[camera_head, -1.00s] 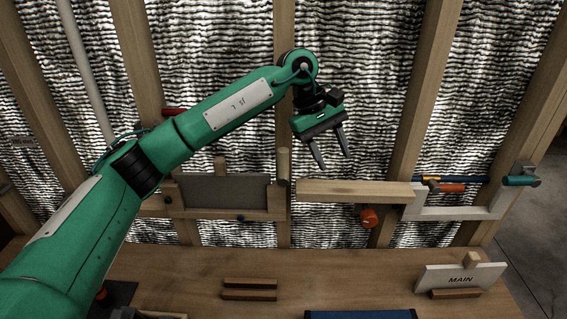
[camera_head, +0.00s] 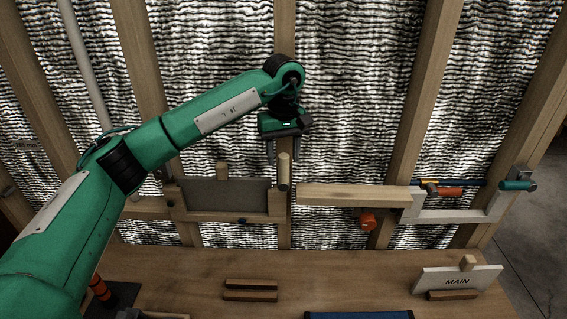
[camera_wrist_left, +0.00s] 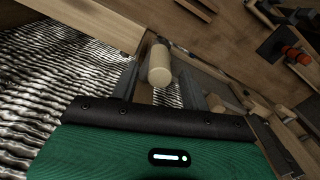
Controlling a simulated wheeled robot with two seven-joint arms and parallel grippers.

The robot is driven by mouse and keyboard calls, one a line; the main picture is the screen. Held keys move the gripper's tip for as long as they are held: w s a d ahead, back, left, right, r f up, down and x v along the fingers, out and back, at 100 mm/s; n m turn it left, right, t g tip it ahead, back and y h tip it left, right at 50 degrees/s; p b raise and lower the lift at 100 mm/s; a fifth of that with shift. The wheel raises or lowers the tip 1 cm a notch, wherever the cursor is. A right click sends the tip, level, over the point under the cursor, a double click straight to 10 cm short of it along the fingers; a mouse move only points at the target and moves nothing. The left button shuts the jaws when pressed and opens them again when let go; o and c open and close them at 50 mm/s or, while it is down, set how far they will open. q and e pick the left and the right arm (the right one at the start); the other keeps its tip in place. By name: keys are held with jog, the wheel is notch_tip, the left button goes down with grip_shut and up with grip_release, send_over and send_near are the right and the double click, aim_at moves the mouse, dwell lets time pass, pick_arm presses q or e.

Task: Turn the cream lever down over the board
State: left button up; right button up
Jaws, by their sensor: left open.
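The cream lever (camera_head: 284,171) stands upright on the rail in front of the middle stud, in the head view. In the left wrist view its round end (camera_wrist_left: 159,64) shows between the two fingers. My left gripper (camera_head: 283,158) is open and points down at the lever's top, one finger to each side. I cannot tell whether a finger touches it. A grey board (camera_head: 222,194) sits in a wooden frame just left of the lever. A pale wooden plank (camera_head: 350,195) lies to its right. My right gripper is not in view.
A wooden bench (camera_head: 200,270) runs along the front, with slotted wooden blocks (camera_head: 250,290) and a MAIN sign (camera_head: 457,280). An orange knob (camera_head: 367,220) hangs under the plank. Wall studs and silvery insulation stand behind.

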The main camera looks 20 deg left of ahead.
aim_at(284, 168)
pick_arm(q)
jog(key=shift+f+p, duration=0.6)
jog(key=shift+f, duration=1.8)
grip_shut()
